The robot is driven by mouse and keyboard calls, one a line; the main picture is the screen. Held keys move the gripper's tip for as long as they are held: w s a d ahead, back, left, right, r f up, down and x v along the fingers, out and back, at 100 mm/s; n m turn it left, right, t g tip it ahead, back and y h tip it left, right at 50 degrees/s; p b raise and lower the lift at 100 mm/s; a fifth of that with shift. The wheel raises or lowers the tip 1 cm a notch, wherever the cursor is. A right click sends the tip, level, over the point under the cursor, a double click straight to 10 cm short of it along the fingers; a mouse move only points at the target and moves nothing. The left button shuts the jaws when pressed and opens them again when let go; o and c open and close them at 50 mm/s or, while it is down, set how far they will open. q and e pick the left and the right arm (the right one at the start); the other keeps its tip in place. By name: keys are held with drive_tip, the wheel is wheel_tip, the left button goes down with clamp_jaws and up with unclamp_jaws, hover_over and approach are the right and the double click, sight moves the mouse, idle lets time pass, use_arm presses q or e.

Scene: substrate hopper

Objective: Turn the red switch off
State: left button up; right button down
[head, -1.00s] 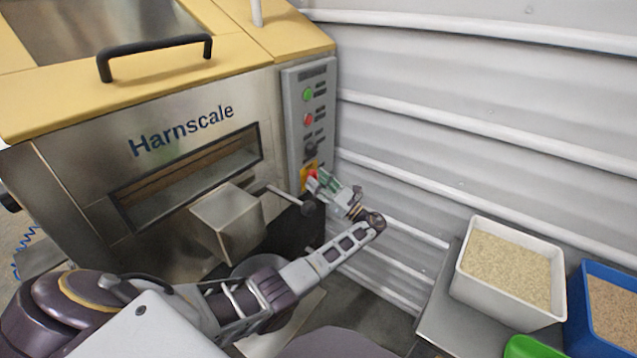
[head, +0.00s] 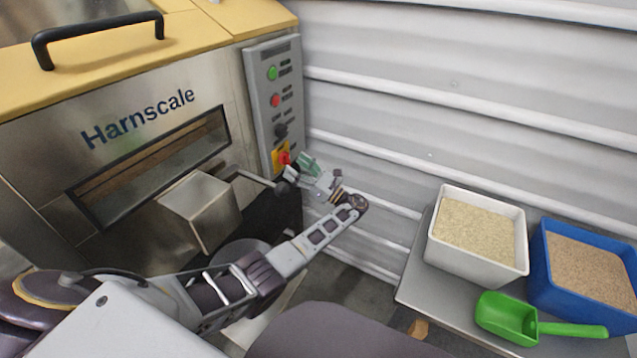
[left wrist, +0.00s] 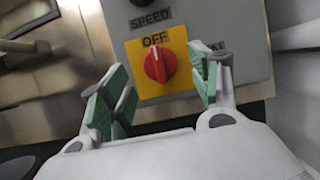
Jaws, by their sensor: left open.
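The red switch (head: 285,157) is a round knob on a yellow plate (head: 276,165), low on the grey control panel of the machine. In the left wrist view the red switch (left wrist: 160,65) sits below the word OFF, with a pale mark on its upper part pointing roughly towards OFF. My left gripper (head: 302,166) is beside the switch. In the left wrist view my left gripper (left wrist: 160,72) is open, with green-padded fingers either side of the switch; contact cannot be told. My right gripper is out of view.
Above the switch are a black speed knob (head: 280,131), a red button (head: 275,100) and a green button (head: 272,73). A grey lever (head: 255,178) passes close by. A white bin (head: 475,270), blue bin (head: 560,291) and green scoop (head: 507,317) are at right.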

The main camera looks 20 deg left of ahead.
use_arm(q)
drive_tip(key=v, duration=0.9)
drive_tip(key=shift+d, duration=0.1)
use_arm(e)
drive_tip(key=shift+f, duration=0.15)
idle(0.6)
use_arm(q)
wheel_tip(320, 180, up, 10)
drive_tip(key=p, duration=1)
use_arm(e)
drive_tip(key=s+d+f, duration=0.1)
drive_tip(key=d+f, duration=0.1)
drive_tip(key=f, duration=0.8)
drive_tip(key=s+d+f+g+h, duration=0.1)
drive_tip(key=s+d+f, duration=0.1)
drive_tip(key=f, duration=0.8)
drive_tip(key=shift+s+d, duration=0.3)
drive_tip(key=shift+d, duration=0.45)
